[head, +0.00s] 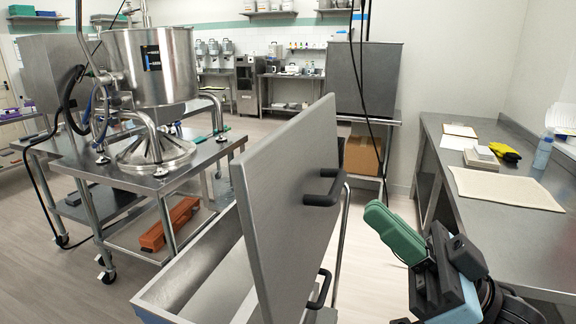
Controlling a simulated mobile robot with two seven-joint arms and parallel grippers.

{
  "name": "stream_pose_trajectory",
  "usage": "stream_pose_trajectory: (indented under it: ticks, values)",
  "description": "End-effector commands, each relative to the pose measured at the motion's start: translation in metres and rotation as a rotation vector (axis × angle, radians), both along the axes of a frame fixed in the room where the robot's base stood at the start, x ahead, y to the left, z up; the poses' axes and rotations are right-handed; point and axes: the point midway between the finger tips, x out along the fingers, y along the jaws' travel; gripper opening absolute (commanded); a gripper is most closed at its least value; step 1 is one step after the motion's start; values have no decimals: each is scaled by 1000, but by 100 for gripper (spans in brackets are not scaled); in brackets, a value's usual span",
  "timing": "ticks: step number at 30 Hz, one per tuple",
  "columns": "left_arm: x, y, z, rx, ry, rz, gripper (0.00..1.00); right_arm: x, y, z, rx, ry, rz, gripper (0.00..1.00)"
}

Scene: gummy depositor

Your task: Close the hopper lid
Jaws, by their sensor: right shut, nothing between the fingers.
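The hopper lid (283,190) is a large grey metal panel with two black handles, the upper one (325,188) and the lower one (320,289), on its right face. It stands open, steeply tilted, above a grey metal bin (187,278) whose inside shows to the left of the lid. My right gripper (378,213), with green fingers, is shut and empty. It is to the right of the lid, apart from both handles. My left gripper is not in view.
A steel table (130,165) with a round steel vessel (150,68) stands at the left. A steel counter (500,215) with a beige mat (505,188) and yellow gloves (505,152) runs along the right. Open floor shows between lid and counter.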

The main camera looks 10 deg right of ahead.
Motion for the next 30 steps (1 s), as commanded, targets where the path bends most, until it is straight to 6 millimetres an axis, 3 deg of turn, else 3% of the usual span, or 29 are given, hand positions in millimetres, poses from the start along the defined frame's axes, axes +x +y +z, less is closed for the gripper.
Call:
stream_pose_trajectory:
  ticks: [23, 27, 30]
  values:
    - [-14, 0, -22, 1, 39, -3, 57, 28, 43, 40, 1, -2, 2, 0]
    - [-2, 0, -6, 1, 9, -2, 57, 38, 60, 63, 1, -9, 2, 0]
    - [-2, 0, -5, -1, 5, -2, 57, 48, 73, 55, 2, -1, 1, 0]
